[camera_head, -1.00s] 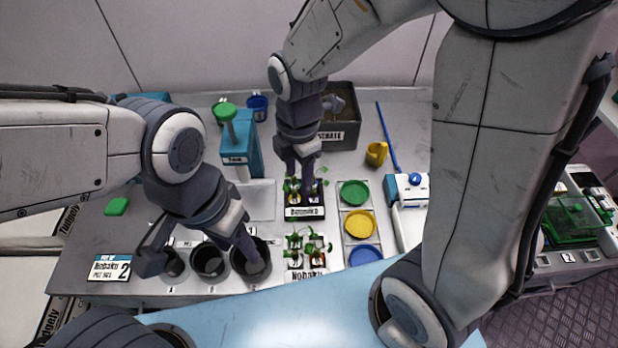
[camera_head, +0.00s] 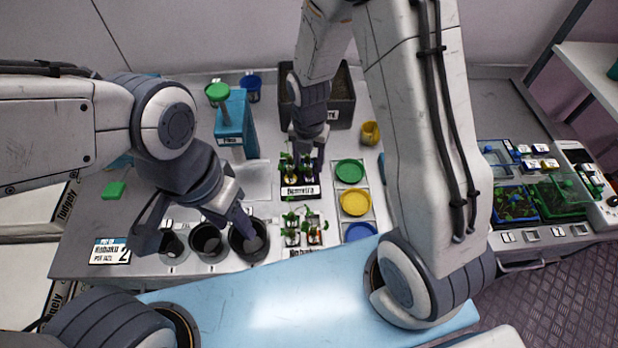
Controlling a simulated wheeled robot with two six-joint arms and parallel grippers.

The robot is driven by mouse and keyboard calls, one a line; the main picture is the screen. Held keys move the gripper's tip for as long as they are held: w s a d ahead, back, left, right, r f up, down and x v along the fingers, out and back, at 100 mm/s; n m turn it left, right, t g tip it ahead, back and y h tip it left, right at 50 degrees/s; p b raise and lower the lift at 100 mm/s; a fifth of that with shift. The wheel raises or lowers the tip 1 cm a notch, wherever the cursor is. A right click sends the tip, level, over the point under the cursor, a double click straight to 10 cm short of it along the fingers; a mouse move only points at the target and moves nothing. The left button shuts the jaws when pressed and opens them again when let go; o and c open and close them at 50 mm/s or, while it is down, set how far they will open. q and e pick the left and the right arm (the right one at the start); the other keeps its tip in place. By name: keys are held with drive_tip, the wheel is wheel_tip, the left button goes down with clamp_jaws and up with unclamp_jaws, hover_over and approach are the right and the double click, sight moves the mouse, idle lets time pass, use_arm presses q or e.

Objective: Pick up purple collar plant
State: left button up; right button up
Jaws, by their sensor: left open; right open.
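Small seedlings with collars stand in two racks, an upper rack (camera_head: 300,192) and a lower one holding plants (camera_head: 303,232). I cannot make out clearly which plant has the purple collar; my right gripper partly covers the upper rack. My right gripper (camera_head: 305,155) is open and points down at the plants in the upper rack. No plant is clearly held. My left gripper (camera_head: 197,238) is open above the row of black pots, with one finger over or inside the right pot (camera_head: 262,250).
Green (camera_head: 350,171), yellow (camera_head: 355,202) and blue (camera_head: 360,232) discs lie right of the racks. A teal stand (camera_head: 234,122) and a dark soil bin (camera_head: 341,112) stand behind. A yellow cup (camera_head: 370,133) is at the back.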

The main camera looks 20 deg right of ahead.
sight(309, 170)
drive_tip(key=shift+s+f+p, duration=0.1)
drive_tip(key=shift+f+p, duration=0.3)
drive_tip(key=shift+f, duration=1.6)
clamp_jaws()
drive_tip(key=shift+r, duration=0.1)
